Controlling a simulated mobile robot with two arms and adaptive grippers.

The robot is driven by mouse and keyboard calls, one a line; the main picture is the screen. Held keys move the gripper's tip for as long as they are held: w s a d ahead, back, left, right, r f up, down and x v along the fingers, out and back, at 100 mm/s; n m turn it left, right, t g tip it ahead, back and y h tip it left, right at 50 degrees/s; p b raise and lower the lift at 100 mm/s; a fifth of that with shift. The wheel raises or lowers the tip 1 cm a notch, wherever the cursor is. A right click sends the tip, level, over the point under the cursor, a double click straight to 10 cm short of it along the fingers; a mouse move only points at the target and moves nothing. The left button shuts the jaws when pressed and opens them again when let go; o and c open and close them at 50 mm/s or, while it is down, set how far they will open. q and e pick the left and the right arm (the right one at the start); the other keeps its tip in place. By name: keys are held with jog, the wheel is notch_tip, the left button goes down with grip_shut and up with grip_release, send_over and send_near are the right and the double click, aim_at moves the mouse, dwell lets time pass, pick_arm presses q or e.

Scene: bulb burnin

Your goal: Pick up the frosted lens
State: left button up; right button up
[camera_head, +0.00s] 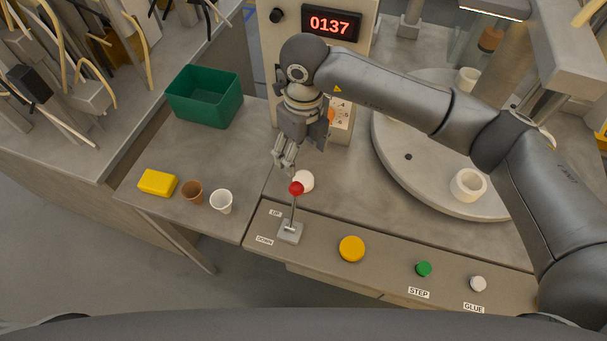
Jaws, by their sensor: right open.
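The frosted lens appears to be the white round thing (306,180) on the grey table, just behind the lever's red knob, which covers part of it. My right gripper (284,163) hangs from the arm that comes in from the right. Its fingers point down, a little above and left of the lens in the picture. It is open, and nothing shows between its fingers. Whether a finger touches the lens cannot be told. My left gripper is out of view.
A lever with a red knob (296,188) stands close in front of the lens. A green bin (205,96), yellow block (157,182), brown cup (192,191) and white cup (221,201) are left. A round turntable (418,168) with white rings is right. Buttons line the front panel.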

jog(key=p, duration=0.2)
send_over(303, 178)
notch_tip(303, 178, down, 5)
jog(key=shift+d+f, duration=0.15)
jog(key=shift+f, duration=0.3)
notch_tip(303, 178, down, 4)
jog(key=shift+f+p, duration=0.2)
jog(key=shift+p, duration=0.95)
jog(key=shift+f, duration=0.2)
jog(key=c, duration=0.8)
